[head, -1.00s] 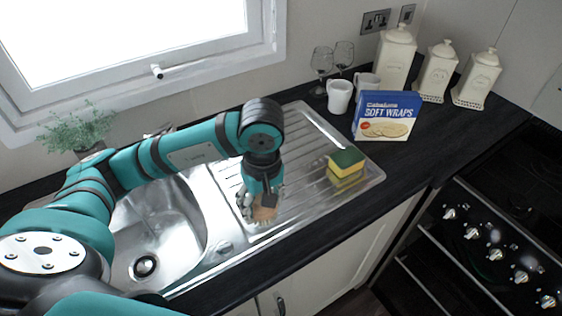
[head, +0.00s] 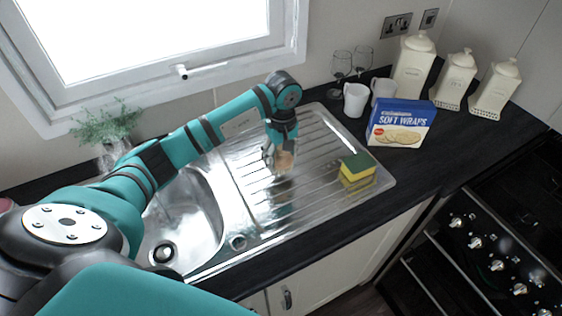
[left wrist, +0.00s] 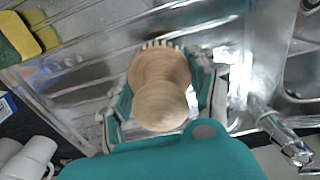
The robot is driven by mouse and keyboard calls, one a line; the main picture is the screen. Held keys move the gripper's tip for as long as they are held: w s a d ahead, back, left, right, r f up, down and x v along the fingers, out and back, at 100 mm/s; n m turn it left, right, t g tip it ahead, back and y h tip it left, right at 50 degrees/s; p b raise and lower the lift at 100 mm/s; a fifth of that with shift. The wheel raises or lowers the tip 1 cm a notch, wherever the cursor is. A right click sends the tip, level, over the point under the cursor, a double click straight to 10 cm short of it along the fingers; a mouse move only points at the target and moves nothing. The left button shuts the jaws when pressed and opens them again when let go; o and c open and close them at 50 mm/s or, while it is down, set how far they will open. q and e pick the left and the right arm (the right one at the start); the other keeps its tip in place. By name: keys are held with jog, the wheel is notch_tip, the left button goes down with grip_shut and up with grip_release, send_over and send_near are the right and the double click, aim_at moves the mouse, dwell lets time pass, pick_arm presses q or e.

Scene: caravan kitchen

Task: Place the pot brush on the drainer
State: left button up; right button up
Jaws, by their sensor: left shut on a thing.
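The pot brush (left wrist: 160,85) is a round wooden brush with a knob and pale bristles. My left gripper (head: 274,156) is shut on it, with a finger on each side of the wood in the left wrist view. The brush also shows in the head view (head: 284,161), over the ribbed metal drainer (head: 318,135). I cannot tell whether its bristles touch the drainer. The drainer also shows beneath it in the left wrist view (left wrist: 90,68). My right gripper is not in view.
A yellow and green sponge (head: 357,168) lies on the drainer's right part. The sink bowl (head: 190,215) is to the left, with the tap (left wrist: 280,130) near the gripper.

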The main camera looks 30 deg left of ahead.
aim_at(281, 159)
pick_arm(q)
notch_tip(281, 159, down, 2)
jog(key=shift+s+d+f+p, duration=0.15)
jog(key=shift+f+p, duration=0.1)
jog(key=shift+p, duration=0.3)
jog(key=shift+f, duration=0.3)
jog(key=shift+f, duration=0.1)
jog(key=shift+f, duration=0.15)
jog(key=o, duration=1.2)
jog(key=shift+c, duration=0.2)
